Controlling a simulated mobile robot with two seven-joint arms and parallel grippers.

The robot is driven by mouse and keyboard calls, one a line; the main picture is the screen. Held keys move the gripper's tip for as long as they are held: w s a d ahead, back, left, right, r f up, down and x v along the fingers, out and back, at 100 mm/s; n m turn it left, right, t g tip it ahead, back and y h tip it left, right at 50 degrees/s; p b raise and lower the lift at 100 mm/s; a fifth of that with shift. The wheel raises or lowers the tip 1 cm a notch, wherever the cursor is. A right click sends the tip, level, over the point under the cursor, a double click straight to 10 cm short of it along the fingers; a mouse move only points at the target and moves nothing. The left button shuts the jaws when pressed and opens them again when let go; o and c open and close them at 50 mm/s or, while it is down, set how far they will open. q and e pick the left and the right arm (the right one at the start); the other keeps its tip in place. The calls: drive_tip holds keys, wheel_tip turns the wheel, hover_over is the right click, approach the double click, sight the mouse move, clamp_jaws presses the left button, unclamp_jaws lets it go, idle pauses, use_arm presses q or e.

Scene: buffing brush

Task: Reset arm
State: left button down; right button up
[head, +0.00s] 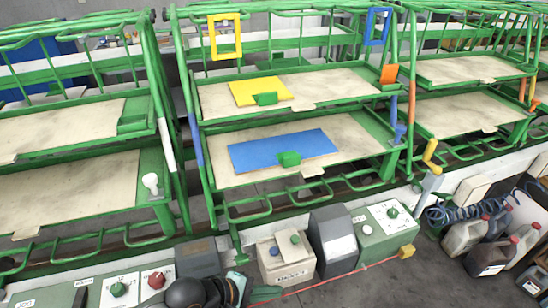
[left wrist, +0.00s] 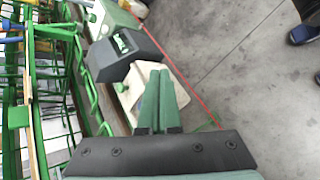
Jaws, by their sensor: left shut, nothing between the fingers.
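My left gripper (head: 264,292) comes in at the bottom of the head view, its dark wrist to the left and its green fingers pointing right. In the left wrist view the two green fingers (left wrist: 160,102) lie together, shut and empty. They overlap the cream box (left wrist: 150,80) in that picture; whether they touch it I cannot tell. In the head view the cream box (head: 285,258) stands just above the fingers. My right gripper is in neither view.
Green racks with boards (head: 285,90) fill the back. A blue sheet (head: 283,150) and yellow sheet (head: 262,89) lie on them. A grey box (head: 333,240) and control box (head: 388,230) stand in front. Jugs (head: 492,250) stand right.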

use_arm(q)
drive_tip(key=s+a+f+m+t+y, duration=0.2)
drive_tip(key=s+a+f+m+y, duration=0.1)
drive_tip(key=a+m, duration=0.4)
drive_tip(key=s+a+f+m+t+y, duration=0.3)
drive_tip(key=s+a+f+m, duration=0.2)
drive_tip(key=a+f+m, duration=0.2)
drive_tip(key=shift+s+a+f, duration=0.35)
drive_tip(key=shift+a+f, duration=0.15)
drive_tip(key=shift+a, duration=0.65)
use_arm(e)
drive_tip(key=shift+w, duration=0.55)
